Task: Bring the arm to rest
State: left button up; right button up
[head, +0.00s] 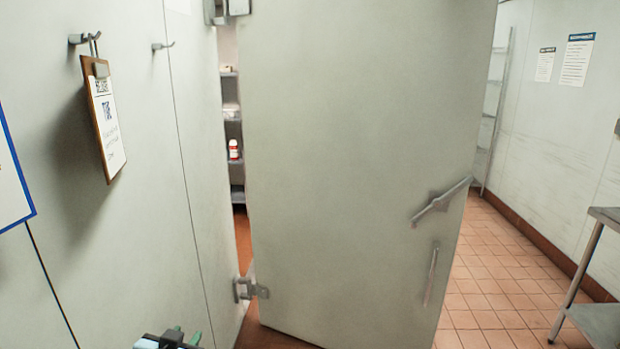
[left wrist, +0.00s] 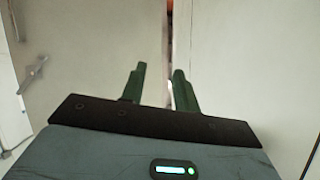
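My left gripper (head: 183,338) shows at the bottom edge of the head view, low in front of the wall, with only its tip part in the picture. In the left wrist view its two green fingers (left wrist: 158,88) stand apart with nothing between them. Beyond them are the pale door (left wrist: 95,45) and the wall, with a narrow gap between. My right gripper is in neither view.
A large grey door (head: 350,150) stands ajar, with a handle (head: 440,202) at its right side. Shelves (head: 231,115) show through the hinge-side gap. A clipboard (head: 108,125) hangs on the left wall. A metal table (head: 600,320) stands at right; the tiled floor (head: 500,290) before it is clear.

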pick_arm(q)
jog(key=s+d+f+g+h, duration=0.2)
jog(key=s+d+f, duration=0.1)
jog(key=s+f, duration=1.2)
jog(key=s+d+f+g, duration=0.1)
jog(key=s+f, duration=0.9)
jog(key=s, duration=0.4)
jog(key=shift+s+d+f+g, duration=0.15)
jog(key=shift+s+f+g, duration=0.15)
jog(key=shift+f, duration=0.1)
jog(key=shift+w, duration=0.1)
